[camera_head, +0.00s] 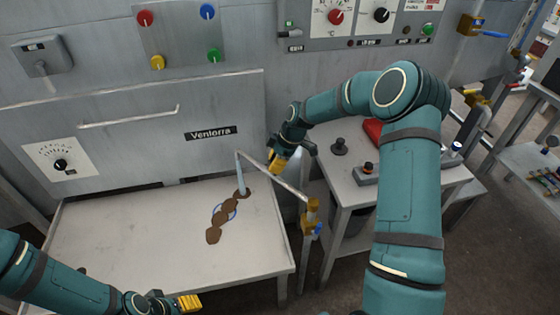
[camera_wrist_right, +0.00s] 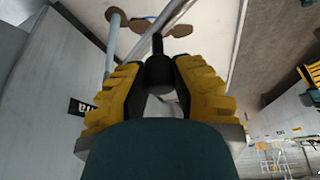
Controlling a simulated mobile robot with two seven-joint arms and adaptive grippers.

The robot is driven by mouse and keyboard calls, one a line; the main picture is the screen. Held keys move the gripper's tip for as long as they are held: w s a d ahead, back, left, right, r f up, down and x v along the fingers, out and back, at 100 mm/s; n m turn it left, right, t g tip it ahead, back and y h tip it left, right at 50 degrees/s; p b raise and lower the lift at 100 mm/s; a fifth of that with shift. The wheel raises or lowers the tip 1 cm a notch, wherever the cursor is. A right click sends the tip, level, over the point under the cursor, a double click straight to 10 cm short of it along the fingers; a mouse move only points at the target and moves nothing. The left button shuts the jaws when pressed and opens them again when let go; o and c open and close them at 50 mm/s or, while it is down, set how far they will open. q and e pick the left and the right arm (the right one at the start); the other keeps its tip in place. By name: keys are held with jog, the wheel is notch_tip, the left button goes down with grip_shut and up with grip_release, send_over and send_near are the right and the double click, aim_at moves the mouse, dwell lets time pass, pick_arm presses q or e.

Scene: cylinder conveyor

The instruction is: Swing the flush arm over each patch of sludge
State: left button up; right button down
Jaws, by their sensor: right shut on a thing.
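The flush arm (camera_head: 277,178) is a thin grey pipe swung out from a brass-jointed post at the table's right edge, with a pale spout (camera_head: 240,176) pointing down at its end. Several brown sludge patches (camera_head: 213,235) lie in a slanting row on the white table (camera_head: 130,240); the spout is over the far end of the row. A blue-rimmed round mark is partly covered by them. My right gripper (camera_head: 277,160) is shut on the arm's black handle (camera_wrist_right: 158,66). My left gripper (camera_head: 188,302) is low at the table's front; its jaw opening is unclear.
A grey wall panel labelled Ventorra (camera_head: 210,132) stands behind the table. To the right, a side table (camera_head: 345,190) carries a red item (camera_head: 373,130) and small fittings. The table's left part is clear.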

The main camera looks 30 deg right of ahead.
jog(key=shift+a, duration=0.25)
jog(key=c, duration=0.7)
grip_release()
jog(key=shift+f, duration=0.1)
jog(key=shift+c, duration=0.2)
jog(key=v, duration=1.2)
